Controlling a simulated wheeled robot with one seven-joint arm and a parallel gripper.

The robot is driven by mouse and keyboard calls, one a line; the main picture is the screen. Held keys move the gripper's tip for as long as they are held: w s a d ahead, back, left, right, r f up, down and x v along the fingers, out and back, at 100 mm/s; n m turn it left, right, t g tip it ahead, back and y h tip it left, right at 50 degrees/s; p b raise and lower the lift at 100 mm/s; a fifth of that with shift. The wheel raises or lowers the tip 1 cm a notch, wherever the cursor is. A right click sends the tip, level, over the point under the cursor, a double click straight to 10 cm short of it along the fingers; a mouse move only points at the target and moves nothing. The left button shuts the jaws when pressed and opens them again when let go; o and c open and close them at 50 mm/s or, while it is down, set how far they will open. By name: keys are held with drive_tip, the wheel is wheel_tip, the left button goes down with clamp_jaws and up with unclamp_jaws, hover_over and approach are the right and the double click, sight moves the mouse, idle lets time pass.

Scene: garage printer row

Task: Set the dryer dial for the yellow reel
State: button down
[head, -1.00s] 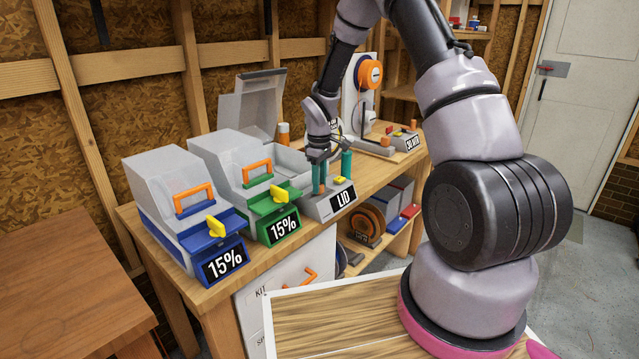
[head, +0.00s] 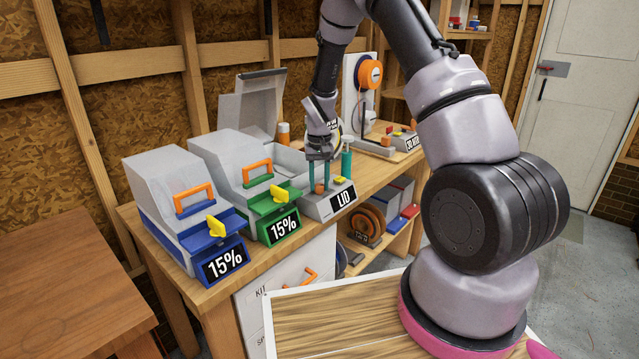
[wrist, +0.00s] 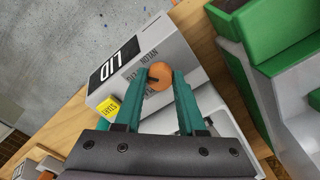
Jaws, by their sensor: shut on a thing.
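The dryer with the dial is a grey box with its lid standing open (head: 258,103) and a front panel (head: 316,207) whose display (head: 343,197) reads LID. The dial is a small orange knob (wrist: 160,76) on that panel, with small lettering beside it in the wrist view. My gripper (wrist: 161,80) is shut on the knob, a teal finger on each side; in the head view my gripper (head: 319,185) comes down on it from above. A yellow START button (wrist: 108,108) sits beside it.
Blue-trimmed (head: 165,195) and green-trimmed (head: 228,165) dryers, both reading 15%, stand to the left. A teal bottle-like item (head: 346,161) stands close right of my gripper.

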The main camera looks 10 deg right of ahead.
sight(319, 185)
drive_tip(key=m, duration=0.3)
drive_tip(key=shift+m, duration=2)
drive_tip(key=c, duration=0.5)
unclamp_jaws()
wheel_tip(319, 185, up, 11)
